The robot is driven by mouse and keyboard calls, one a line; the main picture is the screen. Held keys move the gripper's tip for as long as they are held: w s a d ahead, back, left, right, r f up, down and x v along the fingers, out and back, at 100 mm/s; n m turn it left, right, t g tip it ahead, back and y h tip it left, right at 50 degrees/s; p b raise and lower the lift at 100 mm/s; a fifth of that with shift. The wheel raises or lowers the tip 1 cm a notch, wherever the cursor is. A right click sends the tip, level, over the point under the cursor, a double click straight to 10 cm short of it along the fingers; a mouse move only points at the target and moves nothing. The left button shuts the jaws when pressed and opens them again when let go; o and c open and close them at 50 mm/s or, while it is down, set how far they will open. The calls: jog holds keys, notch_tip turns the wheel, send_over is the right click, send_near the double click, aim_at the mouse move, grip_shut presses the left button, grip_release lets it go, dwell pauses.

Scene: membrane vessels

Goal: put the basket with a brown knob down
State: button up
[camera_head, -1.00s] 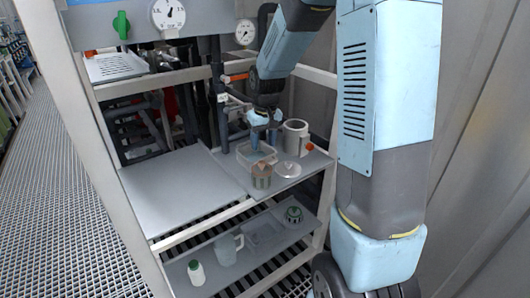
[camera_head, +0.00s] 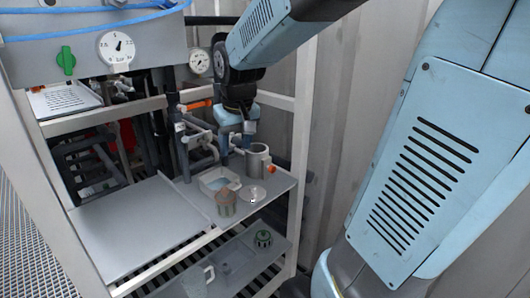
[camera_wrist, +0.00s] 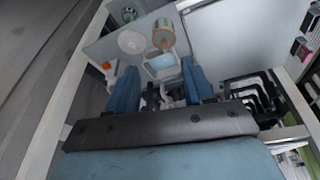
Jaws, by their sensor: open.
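The basket with a brown knob (camera_head: 226,202) stands upright on the grey shelf, near its front edge, just in front of a clear tray (camera_head: 219,180). In the wrist view the basket (camera_wrist: 163,36) shows beyond the fingertips, beside the tray (camera_wrist: 161,63). My gripper (camera_head: 239,139) is above and behind the tray, apart from the basket. In the wrist view my gripper (camera_wrist: 160,80) has its two blue fingers spread, with nothing held between them.
A grey cylindrical vessel (camera_head: 257,160) and a round lid (camera_head: 252,194) stand right of the basket. Pipes and gauges lie behind. The shelf's left part (camera_head: 140,225) is bare.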

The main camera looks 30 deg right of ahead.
jog(key=s+r+t, duration=0.1)
jog(key=s, duration=0.6)
jog(key=s+d+r+t, duration=0.1)
jog(key=s+r, duration=0.1)
jog(key=s, duration=0.5)
jog(key=shift+r+m, duration=0.25)
jog(key=shift+m, duration=0.15)
jog(key=shift+s+d, duration=0.1)
jog(key=shift+s, duration=0.05)
